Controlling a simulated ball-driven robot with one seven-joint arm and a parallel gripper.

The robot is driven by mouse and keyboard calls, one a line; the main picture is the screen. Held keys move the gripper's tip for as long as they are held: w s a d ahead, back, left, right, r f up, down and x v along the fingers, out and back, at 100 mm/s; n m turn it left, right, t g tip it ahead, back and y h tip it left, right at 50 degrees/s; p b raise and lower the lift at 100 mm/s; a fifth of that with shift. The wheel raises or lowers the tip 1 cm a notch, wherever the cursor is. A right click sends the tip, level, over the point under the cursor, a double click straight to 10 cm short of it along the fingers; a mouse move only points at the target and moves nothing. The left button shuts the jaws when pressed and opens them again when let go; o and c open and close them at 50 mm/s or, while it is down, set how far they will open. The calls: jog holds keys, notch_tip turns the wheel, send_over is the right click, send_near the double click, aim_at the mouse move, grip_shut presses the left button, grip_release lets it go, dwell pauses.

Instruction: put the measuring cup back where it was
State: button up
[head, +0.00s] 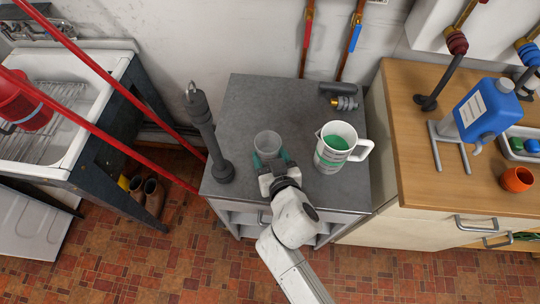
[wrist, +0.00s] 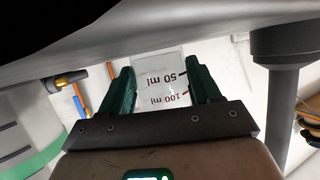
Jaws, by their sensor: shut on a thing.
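The measuring cup (head: 267,142) is a small clear cup over the grey counter top (head: 250,100). My gripper (head: 271,161) is shut on it, with one dark green finger on each side. In the wrist view the cup (wrist: 160,72) sits between the fingers, and dark "50 ml" and "100 ml" marks show, with red lines. It looks empty. I cannot tell whether its base touches the counter or is slightly above it.
A white jug (head: 328,175) of green liquid stands just right of my gripper. A dark grey post-like tool (head: 211,140) stands at left; a grey fitting (head: 343,92) lies at back right. The counter behind the cup is clear.

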jog(key=o, duration=1.3)
jog(key=shift+r+p, duration=0.15)
jog(key=shift+p, duration=0.15)
jog(key=shift+s+d, duration=0.15)
jog(key=shift+s, duration=0.2)
jog(key=v, duration=1.1)
jog(key=shift+s+r+b, duration=0.1)
jog(key=shift+r+b, duration=0.05)
jog(key=shift+b, duration=0.25)
